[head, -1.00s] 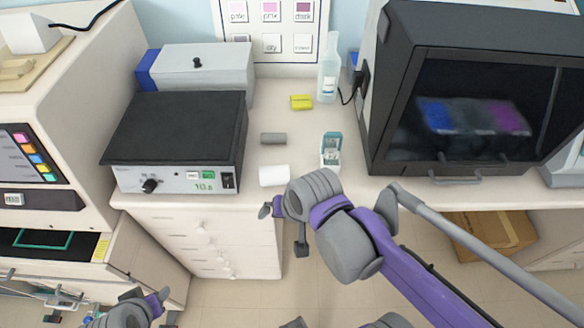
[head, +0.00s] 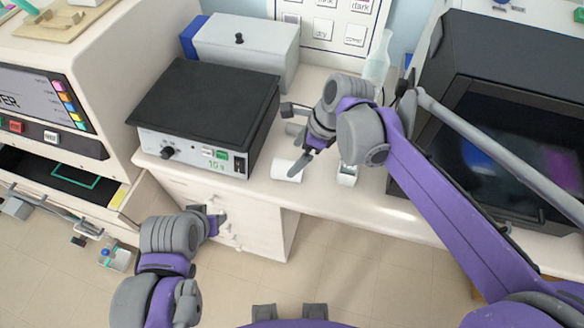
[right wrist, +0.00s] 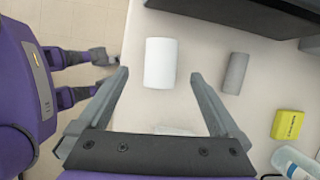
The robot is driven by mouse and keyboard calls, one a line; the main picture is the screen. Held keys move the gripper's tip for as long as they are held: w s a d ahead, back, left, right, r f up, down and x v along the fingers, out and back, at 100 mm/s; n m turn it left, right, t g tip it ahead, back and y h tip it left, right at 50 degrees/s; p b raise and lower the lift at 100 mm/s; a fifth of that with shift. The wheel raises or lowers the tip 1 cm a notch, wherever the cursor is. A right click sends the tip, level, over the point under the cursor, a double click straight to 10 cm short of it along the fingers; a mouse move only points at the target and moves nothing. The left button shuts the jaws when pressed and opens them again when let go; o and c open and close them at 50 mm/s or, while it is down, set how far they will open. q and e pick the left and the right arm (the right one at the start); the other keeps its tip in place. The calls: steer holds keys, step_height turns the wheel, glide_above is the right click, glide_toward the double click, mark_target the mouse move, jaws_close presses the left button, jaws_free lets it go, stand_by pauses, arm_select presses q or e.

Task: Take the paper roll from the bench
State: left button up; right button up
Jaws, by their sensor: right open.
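The white paper roll (head: 286,171) lies on the bench near its front edge, right of the black-topped device. In the right wrist view the roll (right wrist: 161,63) lies ahead, in line with the gap between the fingertips. My right gripper (head: 293,141) is open above the bench, close to the roll. Its fingers (right wrist: 160,78) are spread on either side of the roll's near end, with nothing held; whether they touch it I cannot tell. My left gripper (head: 216,219) is low in front of the drawers, away from the roll; its jaw state is unclear.
A grey cylinder (right wrist: 236,73) and a yellow block (right wrist: 287,124) lie beside the roll. The black-topped device (head: 205,103) stands left, a dark glass-fronted cabinet (head: 500,130) right. A clear bottle (head: 377,60) stands at the back. A small holder (head: 347,175) sits right of the roll.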

mark_target(289, 165)
steer(key=x, duration=0.7)
steer(key=shift+w+f, duration=0.15)
steer(key=shift+f, duration=0.2)
steer(key=c, duration=1.5)
